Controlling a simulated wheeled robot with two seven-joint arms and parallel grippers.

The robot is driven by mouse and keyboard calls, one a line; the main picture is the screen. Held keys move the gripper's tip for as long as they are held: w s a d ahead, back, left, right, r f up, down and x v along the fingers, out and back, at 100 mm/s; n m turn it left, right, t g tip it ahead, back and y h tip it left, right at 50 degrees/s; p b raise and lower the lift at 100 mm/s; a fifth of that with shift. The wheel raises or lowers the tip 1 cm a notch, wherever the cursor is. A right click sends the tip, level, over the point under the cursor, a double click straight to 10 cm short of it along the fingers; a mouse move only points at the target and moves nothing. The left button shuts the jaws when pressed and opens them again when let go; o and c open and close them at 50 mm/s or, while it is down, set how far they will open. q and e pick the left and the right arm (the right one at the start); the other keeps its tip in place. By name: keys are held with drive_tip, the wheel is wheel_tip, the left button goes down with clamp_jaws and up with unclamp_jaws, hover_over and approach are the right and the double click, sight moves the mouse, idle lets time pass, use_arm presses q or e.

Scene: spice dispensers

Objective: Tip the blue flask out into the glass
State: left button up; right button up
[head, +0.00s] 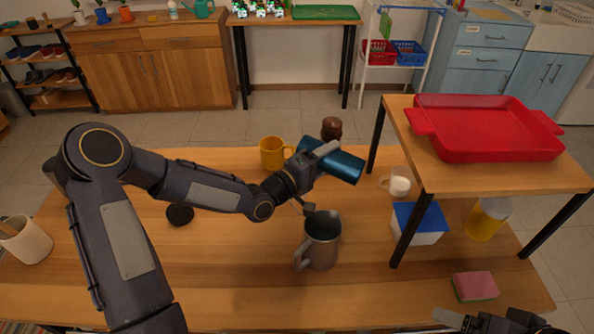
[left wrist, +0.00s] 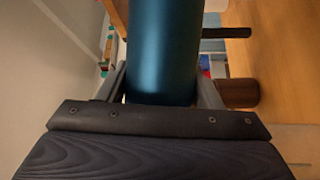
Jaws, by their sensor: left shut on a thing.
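The blue flask (head: 343,165) is held in the air by my left gripper (head: 322,157). It lies tilted far over, its right end lower in the head view and directed toward the small clear glass (head: 399,183). The flask also fills the middle of the left wrist view (left wrist: 162,50), between the two fingers. The glass stands on the table beside the shelf leg, with something white in it. A gap shows between flask and glass. I cannot see anything flowing. My right gripper (head: 492,323) is only partly in view at the bottom right edge.
A grey metal jug (head: 321,245) stands in front of the flask. A yellow mug (head: 272,153) and a brown mill (head: 331,128) stand behind. A raised shelf (head: 425,180) with a red tray (head: 485,152) is at right, above a blue-lidded box (head: 421,222).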

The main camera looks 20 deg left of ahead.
use_arm(q)
drive_tip(key=shift+a+f+n+t+b, duration=0.15)
drive_tip(key=shift+n+t+b, duration=0.1)
drive_tip(key=shift+n+b, duration=0.35)
drive_tip(key=shift+a+f+n+t+b, duration=0.15)
drive_tip(key=shift+n+t+b, duration=0.1)
drive_tip(key=shift+n+b, duration=0.35)
idle(0.7)
